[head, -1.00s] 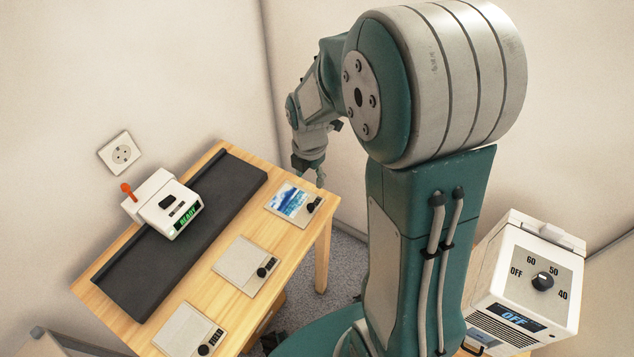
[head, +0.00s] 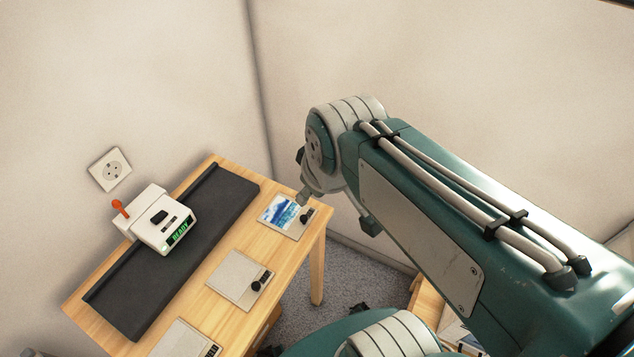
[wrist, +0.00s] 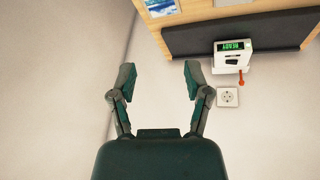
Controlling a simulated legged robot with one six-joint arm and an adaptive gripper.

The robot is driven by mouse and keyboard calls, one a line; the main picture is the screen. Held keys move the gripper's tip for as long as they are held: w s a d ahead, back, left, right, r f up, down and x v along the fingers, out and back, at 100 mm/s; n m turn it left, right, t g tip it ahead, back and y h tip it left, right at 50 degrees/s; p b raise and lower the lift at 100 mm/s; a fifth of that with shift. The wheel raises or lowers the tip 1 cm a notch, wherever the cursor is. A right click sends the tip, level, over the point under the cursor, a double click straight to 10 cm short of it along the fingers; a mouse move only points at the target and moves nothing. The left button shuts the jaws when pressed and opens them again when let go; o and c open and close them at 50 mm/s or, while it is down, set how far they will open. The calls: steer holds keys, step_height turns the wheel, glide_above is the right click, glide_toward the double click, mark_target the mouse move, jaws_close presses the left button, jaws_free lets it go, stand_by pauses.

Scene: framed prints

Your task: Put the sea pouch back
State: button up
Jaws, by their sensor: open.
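The sea pouch, a flat piece with a blue and white sea picture (head: 283,212), lies on a pale plate with a black knob (head: 306,216) at the table's far right corner. It also shows, cut off, at the top of the wrist view (wrist: 160,6). My gripper (wrist: 160,78) is open, with nothing between its fingers in the wrist view. In that view it points toward the wall and table, apart from the pouch. In the head view my arm mostly hides it.
The wooden table (head: 215,290) carries a black rail mat (head: 165,255), a white machine (head: 163,220) with an orange lever and a READY display, and more pale plates with knobs (head: 238,277). A socket (head: 111,169) is on the wall.

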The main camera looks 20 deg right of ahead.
steer(key=s+m, duration=0.1)
steer(key=m, duration=0.1)
steer(key=s+r+m, duration=0.1)
steer(key=s+m, duration=0.1)
steer(key=shift+a+r+t, duration=0.15)
steer(key=shift+t, duration=0.25)
